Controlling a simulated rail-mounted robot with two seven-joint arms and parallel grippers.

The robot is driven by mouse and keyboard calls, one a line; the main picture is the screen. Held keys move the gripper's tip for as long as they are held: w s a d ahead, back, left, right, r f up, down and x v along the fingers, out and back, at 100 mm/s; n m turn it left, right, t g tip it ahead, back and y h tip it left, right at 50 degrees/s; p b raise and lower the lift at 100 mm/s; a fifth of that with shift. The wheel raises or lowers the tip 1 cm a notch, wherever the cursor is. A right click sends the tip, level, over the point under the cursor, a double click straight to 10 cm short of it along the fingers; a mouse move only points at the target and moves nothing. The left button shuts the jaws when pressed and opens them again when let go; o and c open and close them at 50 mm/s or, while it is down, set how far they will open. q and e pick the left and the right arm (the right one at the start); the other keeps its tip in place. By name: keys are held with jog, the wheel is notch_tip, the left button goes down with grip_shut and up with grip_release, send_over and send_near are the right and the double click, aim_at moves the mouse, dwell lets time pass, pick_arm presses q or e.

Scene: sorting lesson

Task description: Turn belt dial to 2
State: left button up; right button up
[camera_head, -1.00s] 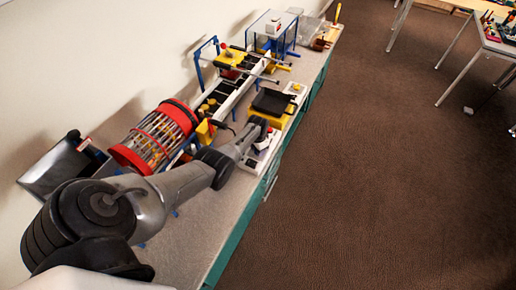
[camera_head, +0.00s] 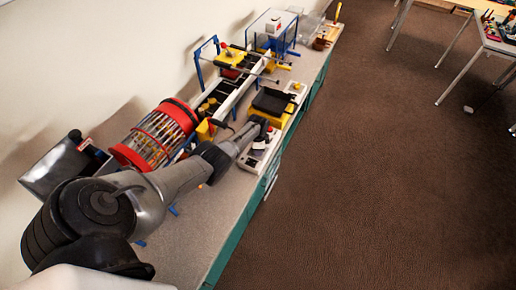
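The belt dial is not clearly visible; it may be on the white control panel (camera_head: 262,150) at the front edge of the bench, which my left arm partly covers. My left arm reaches in from the lower left, over the bench. Its dark gripper end (camera_head: 260,126) is at the panel's upper part, next to the yellow-based black box (camera_head: 272,102). The fingers are too small and hidden to tell whether they are open or touching a knob. A second white panel with a yellow button (camera_head: 296,87) sits farther back. My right gripper is not in view.
A red-rimmed drum (camera_head: 154,137) stands left of my arm, with a grey bin (camera_head: 60,165) nearer the wall. The white-railed conveyor (camera_head: 238,93) runs behind the panel. Brown floor is open to the right of the bench (camera_head: 180,250); tables stand far right.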

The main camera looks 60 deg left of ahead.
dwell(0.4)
pick_arm(q)
jog(key=o, duration=0.9)
notch_tip(320, 180, up, 14)
jog(key=p, duration=0.6)
jog(key=shift+f, duration=0.1)
